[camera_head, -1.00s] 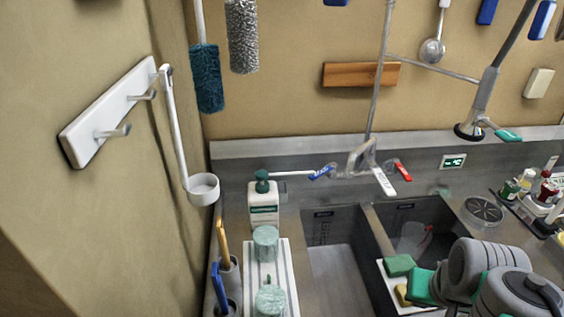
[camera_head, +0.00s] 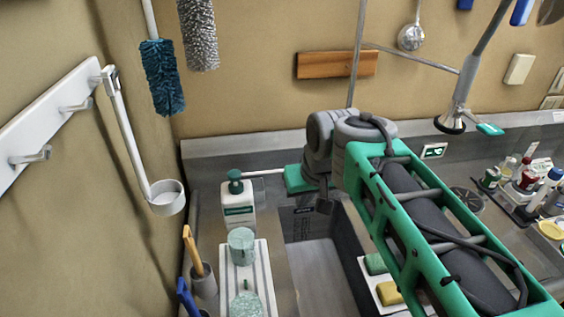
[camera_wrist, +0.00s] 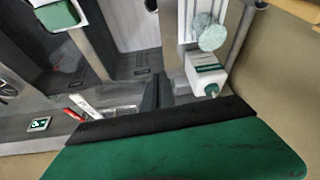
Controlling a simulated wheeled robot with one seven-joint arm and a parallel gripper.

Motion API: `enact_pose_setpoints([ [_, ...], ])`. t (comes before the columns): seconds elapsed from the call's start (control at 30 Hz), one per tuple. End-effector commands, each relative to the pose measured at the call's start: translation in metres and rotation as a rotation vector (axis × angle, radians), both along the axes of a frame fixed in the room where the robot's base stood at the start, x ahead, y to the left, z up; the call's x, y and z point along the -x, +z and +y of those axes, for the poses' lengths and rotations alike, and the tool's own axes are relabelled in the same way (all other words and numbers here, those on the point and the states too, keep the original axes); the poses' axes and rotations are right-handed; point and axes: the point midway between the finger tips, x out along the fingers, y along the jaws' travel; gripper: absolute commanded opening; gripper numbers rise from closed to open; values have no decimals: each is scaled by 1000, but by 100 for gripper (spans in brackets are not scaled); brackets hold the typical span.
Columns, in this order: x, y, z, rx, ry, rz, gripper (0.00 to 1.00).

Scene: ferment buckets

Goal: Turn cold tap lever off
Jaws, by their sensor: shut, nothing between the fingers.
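My gripper (camera_head: 324,204) is shut and empty at the tap, just left of the sink's back middle in the head view. My green and grey arm covers the tap there, so the blue cold lever is hidden. In the wrist view, the red lever (camera_wrist: 74,114) and a white lever (camera_wrist: 84,104) show at the lower left, beside the dark edge of my gripper. The cold lever does not show in that view either. I cannot tell whether my gripper touches it.
A soap bottle (camera_head: 238,205) stands left of my gripper, close by. Green cups (camera_head: 241,246) sit on a striped mat in front of it. A tray with sponges (camera_head: 376,264) lies right of the sink basin (camera_head: 318,268). A spray head (camera_head: 455,118) hangs at the right.

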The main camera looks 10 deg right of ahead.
Motion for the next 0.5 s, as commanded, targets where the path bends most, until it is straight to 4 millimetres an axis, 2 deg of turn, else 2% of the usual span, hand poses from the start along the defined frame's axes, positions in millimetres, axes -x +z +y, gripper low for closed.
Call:
enact_pose_setpoints([
  [0.03,-30,13,5,-7,30,1,0],
  [0.1,-71,30,12,-14,76,-7,0],
  [0.23,-138,43,16,-13,182,5,0],
  [0.4,-213,29,7,5,329,28,0],
  [0.5,-244,13,-2,22,404,38,0],
])
